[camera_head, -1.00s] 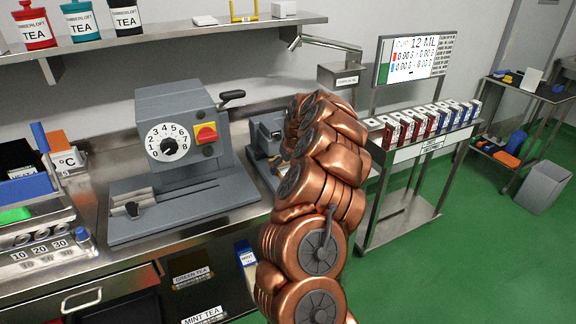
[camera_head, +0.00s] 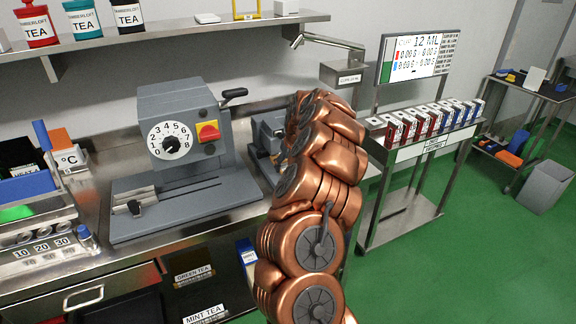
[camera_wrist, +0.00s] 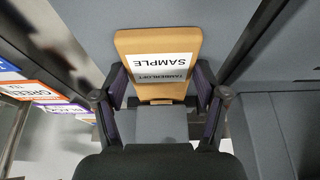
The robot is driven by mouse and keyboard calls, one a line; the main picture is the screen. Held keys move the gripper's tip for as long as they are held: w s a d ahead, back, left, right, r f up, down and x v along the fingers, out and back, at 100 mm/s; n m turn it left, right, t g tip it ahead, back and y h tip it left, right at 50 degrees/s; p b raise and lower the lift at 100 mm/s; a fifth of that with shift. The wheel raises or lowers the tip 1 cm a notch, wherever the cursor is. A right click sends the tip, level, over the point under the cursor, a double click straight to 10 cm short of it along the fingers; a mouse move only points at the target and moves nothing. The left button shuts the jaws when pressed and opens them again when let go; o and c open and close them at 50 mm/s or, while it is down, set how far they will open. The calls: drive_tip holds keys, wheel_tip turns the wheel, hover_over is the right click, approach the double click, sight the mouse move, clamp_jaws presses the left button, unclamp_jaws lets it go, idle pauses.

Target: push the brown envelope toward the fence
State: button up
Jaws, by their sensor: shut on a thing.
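The brown envelope (camera_wrist: 158,44) is in the wrist view, with a white SAMPLE label on its face. It reads upside down there. My gripper (camera_wrist: 160,90) has its two dark fingers on either side of the envelope's near end and is shut on it. A grey block (camera_wrist: 160,126) lies between the fingers, nearer the palm; I cannot tell whether it touches the envelope. In the head view my copper arm hides the gripper and envelope. I cannot make out the fence for certain in either view.
A grey dial machine (camera_head: 185,130) stands on the steel counter, left of my arm. A rack of small boxes (camera_head: 430,125) stands right of it. Grey walls (camera_wrist: 245,40) flank the gripper closely in the wrist view.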

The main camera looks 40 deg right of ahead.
drive_tip(key=shift+w+d, duration=0.3)
drive_tip(key=shift+w, duration=0.3)
drive_tip(key=o, duration=1.2)
drive_tip(key=shift+w+a, duration=0.1)
drive_tip(key=v, duration=1.2)
drive_tip(key=shift+w+a, duration=0.1)
